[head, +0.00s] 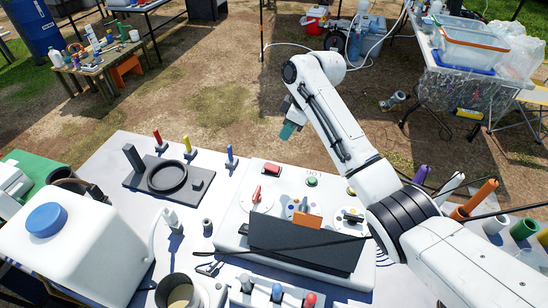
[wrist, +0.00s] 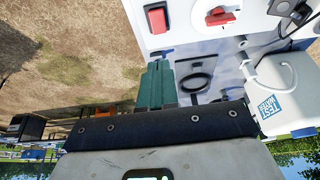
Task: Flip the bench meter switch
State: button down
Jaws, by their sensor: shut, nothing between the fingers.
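A white panel box (head: 232,224) on the table carries several controls. A red rocker switch (head: 272,169) sits near its far edge; it shows at the top of the wrist view (wrist: 157,18). A red rotary knob (head: 257,194) is beside it, also in the wrist view (wrist: 221,17). A green button (head: 312,181) and an orange knob (head: 307,217) are there too. No readable label marks which is the bench meter switch. My gripper (head: 288,131), with green fingers, is shut and empty, beyond the table's far edge, apart from the panel. Its fingers show in the wrist view (wrist: 156,85).
A dark flat lid (head: 305,244) covers the panel's near part. Left of it are a black ring stand (head: 167,177), upright colored markers and a white jug (head: 75,250) with a blue cap. Tubes crowd the right end. Bare ground lies beyond the table.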

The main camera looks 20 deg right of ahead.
aim_at(268, 166)
jog(key=shift+f, duration=0.15)
jog(key=b+x, duration=0.9)
jog(key=x, duration=0.4)
jog(key=shift+s+d+f, duration=0.1)
jog(key=shift+f, duration=0.25)
